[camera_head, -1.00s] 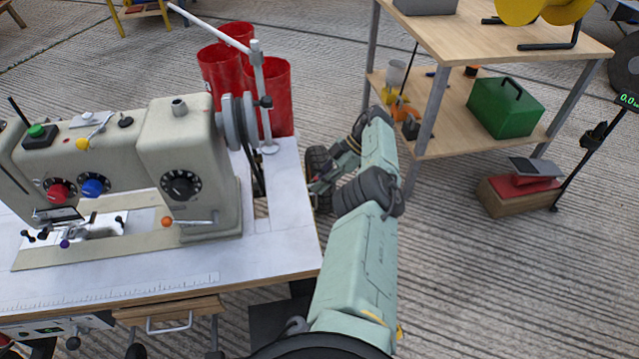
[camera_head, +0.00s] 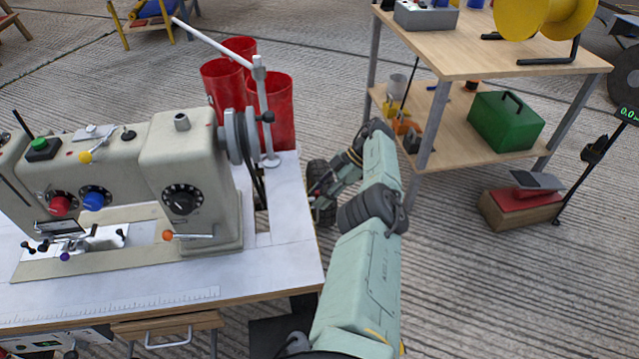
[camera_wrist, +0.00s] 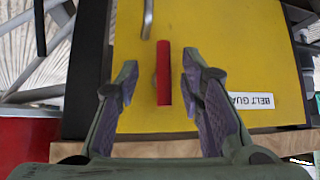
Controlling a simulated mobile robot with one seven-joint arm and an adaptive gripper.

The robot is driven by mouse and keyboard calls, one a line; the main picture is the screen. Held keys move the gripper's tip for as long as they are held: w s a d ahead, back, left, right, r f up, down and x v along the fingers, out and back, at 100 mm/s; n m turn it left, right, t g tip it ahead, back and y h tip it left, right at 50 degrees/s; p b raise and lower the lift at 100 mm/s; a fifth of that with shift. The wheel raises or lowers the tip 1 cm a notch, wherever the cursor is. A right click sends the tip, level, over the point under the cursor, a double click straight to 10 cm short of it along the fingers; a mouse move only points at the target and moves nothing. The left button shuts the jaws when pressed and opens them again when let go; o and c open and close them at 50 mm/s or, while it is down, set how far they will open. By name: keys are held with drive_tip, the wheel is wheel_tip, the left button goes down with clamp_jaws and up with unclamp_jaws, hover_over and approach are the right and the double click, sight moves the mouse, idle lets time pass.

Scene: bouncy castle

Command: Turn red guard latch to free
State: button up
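The red guard latch (camera_wrist: 163,73) is a narrow red bar in the wrist view, upright in the picture, on the yellow belt guard panel (camera_wrist: 220,50). In the head view my arm reaches past the right end of the sewing machine table. The latch and guard cannot be made out in the head view.
The sewing machine (camera_head: 185,170) stands on a white table (camera_head: 270,265). Red bins (camera_head: 272,105) stand behind its right end. A wooden shelf unit (camera_head: 480,60) with a green box (camera_head: 505,120) is at the right. A metal handle (camera_wrist: 148,18) lies above the latch.

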wheel_tip(320, 180, up, 10)
drive_tip(key=shift+f, duration=0.2)
idle(0.5)
